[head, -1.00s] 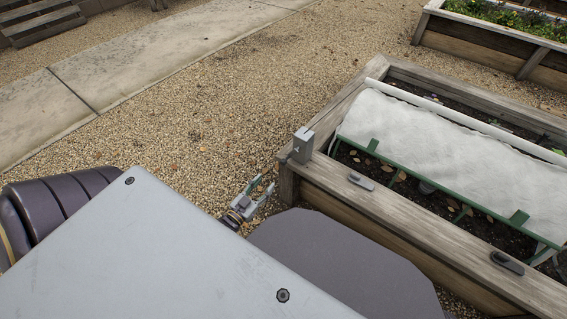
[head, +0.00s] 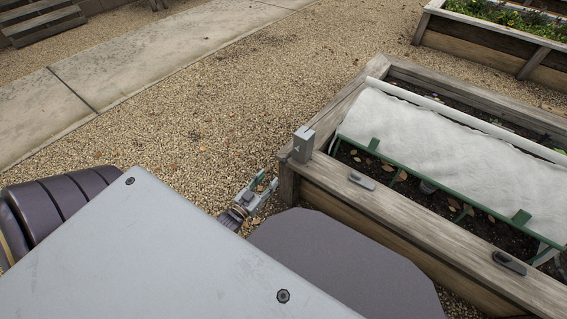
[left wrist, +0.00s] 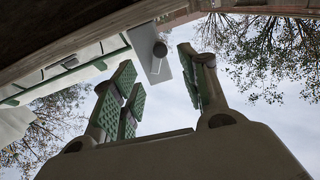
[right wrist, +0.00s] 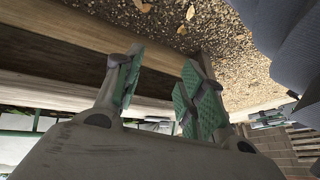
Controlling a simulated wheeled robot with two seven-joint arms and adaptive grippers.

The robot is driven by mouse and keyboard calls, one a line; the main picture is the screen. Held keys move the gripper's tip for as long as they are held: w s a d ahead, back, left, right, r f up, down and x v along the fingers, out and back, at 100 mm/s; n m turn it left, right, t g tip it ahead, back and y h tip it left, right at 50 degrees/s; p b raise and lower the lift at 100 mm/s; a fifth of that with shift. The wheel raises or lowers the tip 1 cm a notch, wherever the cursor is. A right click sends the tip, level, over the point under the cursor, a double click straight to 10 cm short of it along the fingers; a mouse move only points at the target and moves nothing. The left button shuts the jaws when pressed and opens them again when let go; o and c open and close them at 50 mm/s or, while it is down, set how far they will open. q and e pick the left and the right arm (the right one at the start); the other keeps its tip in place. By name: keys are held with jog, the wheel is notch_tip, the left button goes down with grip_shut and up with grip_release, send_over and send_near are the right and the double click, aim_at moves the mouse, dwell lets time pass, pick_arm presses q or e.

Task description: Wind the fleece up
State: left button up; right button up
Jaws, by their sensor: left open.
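The white fleece (head: 450,155) lies spread over a green frame (head: 447,192) in the wooden raised bed. A pale roller or rolled edge (head: 450,112) runs along its far side. A small grey box (head: 303,144) stands on the bed's near left corner.
Two dark fittings (head: 362,181) (head: 508,262) sit on the bed's front plank (head: 430,237). Gravel (head: 230,120) lies clear left of the bed, with a concrete path (head: 130,65) beyond. Another planted bed (head: 490,45) stands at the back right.

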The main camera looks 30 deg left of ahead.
aim_at(282, 163)
pick_arm(q)
jog(key=w+b, duration=0.1)
jog(key=w, duration=0.4)
jog(key=shift+w+d+b, duration=0.1)
jog(key=shift+w+b, duration=0.2)
jog(key=shift+b, duration=0.1)
jog(key=w+b, duration=0.1)
jog(key=w, duration=0.2)
jog(key=shift+w+d, duration=0.1)
jog(key=shift+w, duration=0.05)
jog(key=shift+w+b, duration=0.5)
jog(key=shift+w, duration=0.75)
pick_arm(e)
notch_tip(282, 163, down, 7)
jog(key=a+t, duration=0.1)
jog(key=shift+m+y, duration=0.3)
jog(key=shift+y, duration=0.1)
jog(key=shift+a+r, duration=0.1)
pick_arm(q)
grip_shut()
pick_arm(e)
jog(key=shift+w+r, duration=0.15)
jog(key=shift+w, duration=0.05)
